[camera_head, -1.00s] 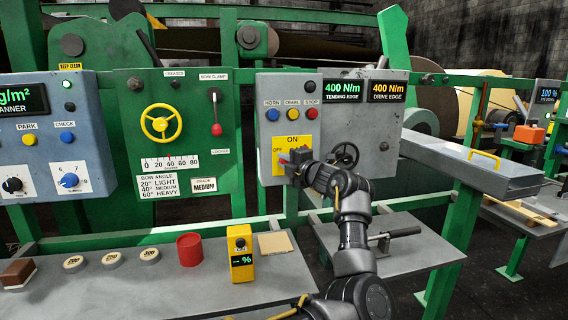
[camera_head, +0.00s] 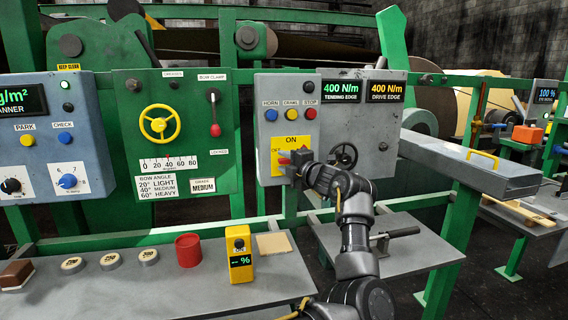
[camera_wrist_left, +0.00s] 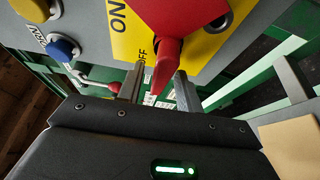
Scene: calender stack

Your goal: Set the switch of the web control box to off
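The web control box (camera_head: 345,125) is a grey panel with a yellow plate (camera_head: 291,141) marked ON at the top and OFF at the left. Its red switch (camera_head: 284,160) is partly hidden by my left gripper (camera_head: 285,167) in the head view. In the left wrist view the red switch handle (camera_wrist_left: 166,62) points toward my left gripper (camera_wrist_left: 158,88), on the OFF side of the plate. The two fingers stand apart, one on each side of the handle tip, with a visible gap. My right gripper is not in view.
Blue, yellow and red buttons (camera_head: 291,114) sit just above the plate. A black handwheel (camera_head: 343,155) is right of my gripper. A bow panel with a yellow wheel (camera_head: 159,124) stands left. Below, a shelf holds a yellow meter (camera_head: 239,262) and a red cup (camera_head: 188,250).

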